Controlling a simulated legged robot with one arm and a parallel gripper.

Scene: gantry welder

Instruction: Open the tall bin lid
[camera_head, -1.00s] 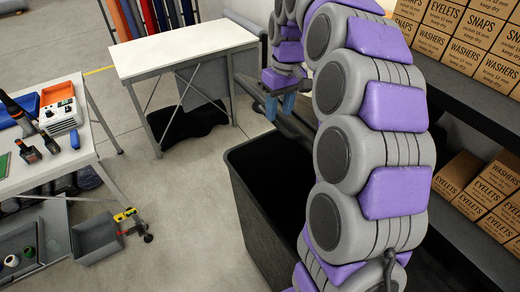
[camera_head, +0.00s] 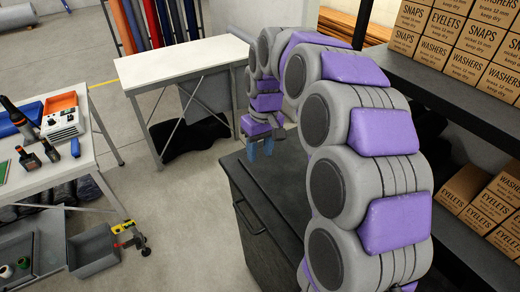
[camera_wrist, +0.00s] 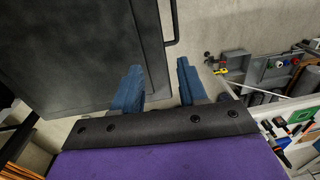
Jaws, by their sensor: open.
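The tall dark bin (camera_head: 247,243) stands at the centre of the head view, partly hidden behind my arm. Its flat dark lid (camera_head: 282,182) lies across the top, so the inside is hidden. In the wrist view, the lid (camera_wrist: 75,45) lies at the left and the handle (camera_wrist: 172,25) is beyond the open gripper (camera_wrist: 159,68). The fingers do not hold the handle.
A white-topped table (camera_head: 180,60) stands behind the bin. A workbench (camera_head: 70,165) with tools is at the left, with a grey tray (camera_head: 92,250) beside it. Dark shelving (camera_head: 450,100) with cardboard boxes (camera_head: 465,25) is at the right. Bare floor lies left of the bin.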

